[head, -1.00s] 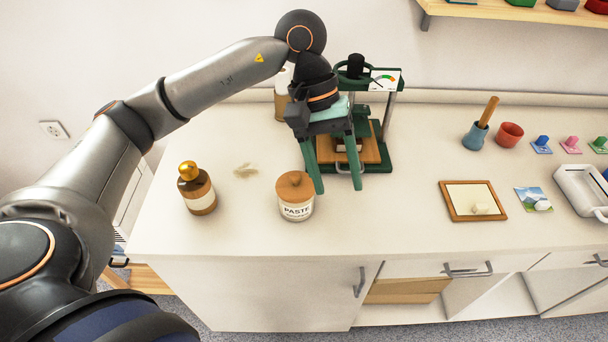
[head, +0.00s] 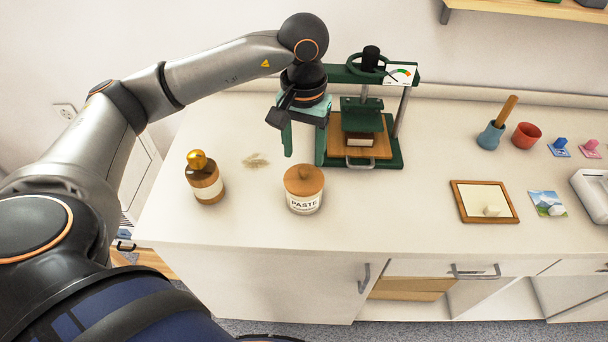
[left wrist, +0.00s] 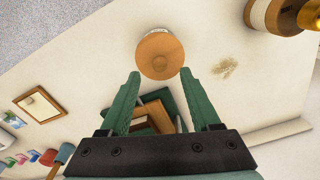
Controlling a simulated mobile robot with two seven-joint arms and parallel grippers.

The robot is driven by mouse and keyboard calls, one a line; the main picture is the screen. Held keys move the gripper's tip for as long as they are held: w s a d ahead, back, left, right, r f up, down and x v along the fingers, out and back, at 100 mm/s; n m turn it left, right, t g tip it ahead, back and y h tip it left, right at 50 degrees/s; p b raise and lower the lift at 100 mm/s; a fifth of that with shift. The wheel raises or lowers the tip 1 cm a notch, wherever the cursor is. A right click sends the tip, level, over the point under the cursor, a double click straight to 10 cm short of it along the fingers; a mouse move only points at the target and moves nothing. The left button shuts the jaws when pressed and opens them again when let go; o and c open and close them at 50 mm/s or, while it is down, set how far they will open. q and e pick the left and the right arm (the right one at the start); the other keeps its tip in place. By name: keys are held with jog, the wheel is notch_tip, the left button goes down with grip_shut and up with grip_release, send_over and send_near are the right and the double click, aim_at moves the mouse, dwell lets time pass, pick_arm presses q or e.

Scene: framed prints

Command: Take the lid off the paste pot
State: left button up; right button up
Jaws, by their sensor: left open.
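The paste pot (head: 304,204) is a pale jar labelled PASTE, standing upright near the front edge of the counter. Its round wooden lid (head: 304,180) with a small knob sits on top. In the left wrist view the lid (left wrist: 158,56) shows from above, just beyond the fingertips. My left gripper (head: 304,160) is open and empty, fingers pointing down, above and slightly behind the pot; it also shows in the left wrist view (left wrist: 160,78). Nothing is between its green fingers at the tips. My right gripper is not in view.
A brown bottle with a gold cap (head: 205,180) stands left of the pot. A green press (head: 390,150) stands close behind on the right. A framed panel (head: 484,202) lies farther right. The counter between pot and frame is clear.

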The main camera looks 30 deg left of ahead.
aim_at(304, 169)
pick_arm(q)
notch_tip(304, 169, down, 4)
jog(key=shift+f+p, duration=0.1)
jog(key=shift+p, duration=0.2)
grip_shut()
dwell(0.3)
